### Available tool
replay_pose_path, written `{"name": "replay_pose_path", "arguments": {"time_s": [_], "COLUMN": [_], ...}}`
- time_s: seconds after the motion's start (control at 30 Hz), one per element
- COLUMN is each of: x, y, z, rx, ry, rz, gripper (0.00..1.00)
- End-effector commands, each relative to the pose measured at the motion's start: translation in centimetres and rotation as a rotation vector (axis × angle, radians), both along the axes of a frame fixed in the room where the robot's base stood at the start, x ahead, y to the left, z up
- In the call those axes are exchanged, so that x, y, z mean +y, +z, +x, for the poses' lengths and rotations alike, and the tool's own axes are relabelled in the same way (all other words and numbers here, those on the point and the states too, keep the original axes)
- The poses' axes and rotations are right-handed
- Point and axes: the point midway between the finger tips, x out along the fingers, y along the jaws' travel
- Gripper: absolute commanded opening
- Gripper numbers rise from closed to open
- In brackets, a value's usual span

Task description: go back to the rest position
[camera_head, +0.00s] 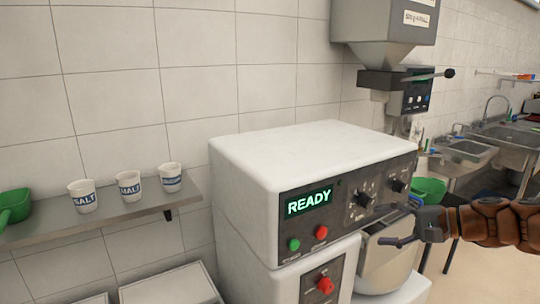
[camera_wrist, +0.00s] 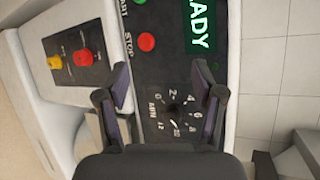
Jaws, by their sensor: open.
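My gripper (camera_head: 392,226) is at the right in the head view, in front of the control panel of a white machine (camera_head: 310,147). Its fingers are apart and nothing is between them. The wrist view also shows my gripper (camera_wrist: 160,105) open, with a dial marked with numbers (camera_wrist: 173,108) seen between and beyond the fingers. I cannot tell whether a fingertip touches the panel. The display (camera_head: 309,201) reads READY in green.
A green button (camera_head: 294,244) and a red button (camera_head: 321,232) sit below the display. A steel bowl (camera_head: 388,262) stands under the machine's head. Sinks (camera_head: 466,150) stand at right.

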Motion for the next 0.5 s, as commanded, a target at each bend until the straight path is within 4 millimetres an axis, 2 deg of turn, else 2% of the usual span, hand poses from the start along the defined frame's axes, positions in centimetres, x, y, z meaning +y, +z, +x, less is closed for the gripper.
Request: {"name": "replay_pose_path", "arguments": {"time_s": [0.03, 0.2, 0.33, 0.5], "x": [3.0, 10.3, 14.0, 16.5], "y": [0.1, -1.1, -2.8, -5.5], "z": [-1.3, -6.4, -10.9, -17.0], "rx": [0.006, 0.038, 0.068, 0.111], "ry": [0.069, 0.264, 0.395, 0.542], "rz": [-0.048, -0.224, -0.366, -0.557], "gripper": [0.68, 0.68, 0.68, 0.68]}}
